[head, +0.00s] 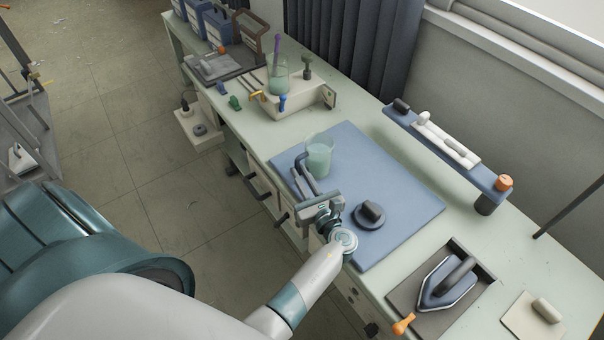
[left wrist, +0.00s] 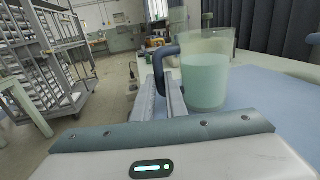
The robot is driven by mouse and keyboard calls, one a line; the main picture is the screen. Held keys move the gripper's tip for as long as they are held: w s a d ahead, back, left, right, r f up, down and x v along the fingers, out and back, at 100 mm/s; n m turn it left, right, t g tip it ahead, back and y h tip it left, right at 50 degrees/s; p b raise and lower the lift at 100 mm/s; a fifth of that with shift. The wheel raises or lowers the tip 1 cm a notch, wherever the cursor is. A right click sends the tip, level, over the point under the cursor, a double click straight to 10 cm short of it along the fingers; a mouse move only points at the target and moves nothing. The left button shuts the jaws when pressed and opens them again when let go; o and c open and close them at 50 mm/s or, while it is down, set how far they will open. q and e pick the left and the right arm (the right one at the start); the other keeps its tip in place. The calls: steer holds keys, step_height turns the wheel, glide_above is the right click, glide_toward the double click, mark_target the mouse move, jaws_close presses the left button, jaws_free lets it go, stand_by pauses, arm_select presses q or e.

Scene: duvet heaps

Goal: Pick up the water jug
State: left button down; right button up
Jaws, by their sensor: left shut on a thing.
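The water jug (head: 319,158) is a clear vessel with pale green water and a dark blue-grey handle. It is upright at the blue mat's (head: 405,195) far left part; I cannot tell whether it touches the mat. In the left wrist view the jug (left wrist: 205,85) fills the middle right, its handle between it and the fingers' far ends. My left gripper (head: 302,178) reaches in from the near side and is shut on the jug's handle. The fingers (left wrist: 168,95) partly hide the grip itself. My right gripper is not in view.
A round dark knobbed object (head: 370,213) lies on the mat right of my gripper. A cream stand (head: 300,98) with another clear vessel is behind. A raised blue shelf (head: 400,112) runs along the back right. An iron-shaped object (head: 449,281) sits in a dark tray at the front right.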

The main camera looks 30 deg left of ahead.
mark_target(298, 163)
arm_select(q)
steer(key=shift+r+p, duration=0.45)
steer(key=shift+r, duration=0.15)
steer(key=shift+r+p, duration=0.95)
steer(key=shift+r, duration=0.1)
step_height(298, 163, up, 4)
steer(key=p, duration=0.3)
steer(key=shift+f, duration=0.15)
steer(key=shift+r+p, duration=0.75)
steer(key=shift+p, duration=0.15)
steer(key=shift+r+p, duration=0.5)
steer(key=shift+r, duration=0.05)
steer(key=shift+r, duration=0.1)
steer(key=shift+w, duration=0.1)
